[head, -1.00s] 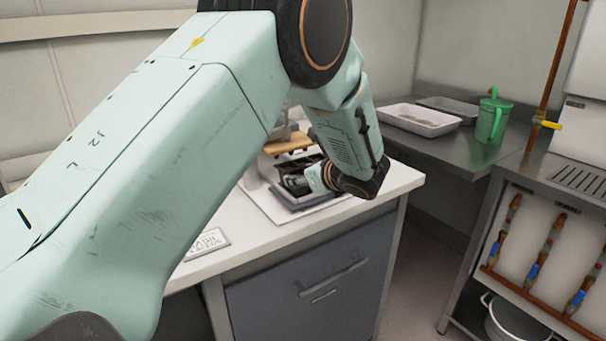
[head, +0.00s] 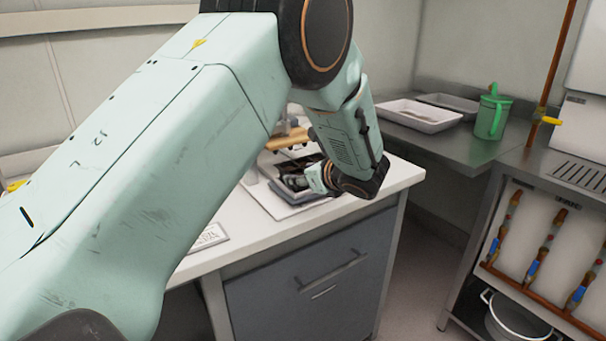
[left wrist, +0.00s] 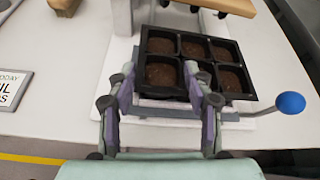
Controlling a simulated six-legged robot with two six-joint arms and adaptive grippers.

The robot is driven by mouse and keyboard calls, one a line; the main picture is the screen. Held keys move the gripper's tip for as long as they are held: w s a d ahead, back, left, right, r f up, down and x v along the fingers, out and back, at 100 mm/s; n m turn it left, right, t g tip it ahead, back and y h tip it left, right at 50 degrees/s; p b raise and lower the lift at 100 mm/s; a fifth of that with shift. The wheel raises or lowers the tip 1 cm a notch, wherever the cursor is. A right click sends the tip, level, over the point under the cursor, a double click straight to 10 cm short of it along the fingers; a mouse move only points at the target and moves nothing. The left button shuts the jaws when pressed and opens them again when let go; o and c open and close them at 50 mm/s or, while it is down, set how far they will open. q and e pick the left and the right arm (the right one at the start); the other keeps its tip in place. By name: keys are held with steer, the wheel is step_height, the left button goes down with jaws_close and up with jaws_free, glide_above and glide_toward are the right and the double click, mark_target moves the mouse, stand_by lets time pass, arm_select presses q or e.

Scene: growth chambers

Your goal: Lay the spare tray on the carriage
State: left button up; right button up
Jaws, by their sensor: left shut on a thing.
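A black tray (left wrist: 218,50) with several soil-filled cells sits over a grey plate (left wrist: 170,113) with a blue-knobbed lever (left wrist: 290,102) in the left wrist view. The plate may be the carriage; I cannot be sure. My left gripper (left wrist: 160,78) is shut on the tray's near part, one finger on each side of a near cell. In the head view my left gripper (head: 318,180) reaches down over the bench, and the tray (head: 290,169) is partly hidden by my arm. Whether the tray rests fully on the plate cannot be told. My right gripper is not in view.
A wooden piece (head: 288,139) juts out just behind the tray. A printed card (head: 209,237) lies on the white bench top (head: 255,236). White trays (head: 418,115) and a green jug (head: 492,115) stand on the steel counter at the back right.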

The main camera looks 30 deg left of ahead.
arm_select(q)
steer(key=o, duration=1.5)
steer(key=shift+r+p, duration=3.25)
steer(key=shift+r, duration=1.1)
steer(key=shift+f, duration=0.2)
step_height(320, 180, down, 7)
steer(key=b, duration=0.5)
steer(key=shift+r, duration=0.1)
steer(key=shift+r, duration=0.1)
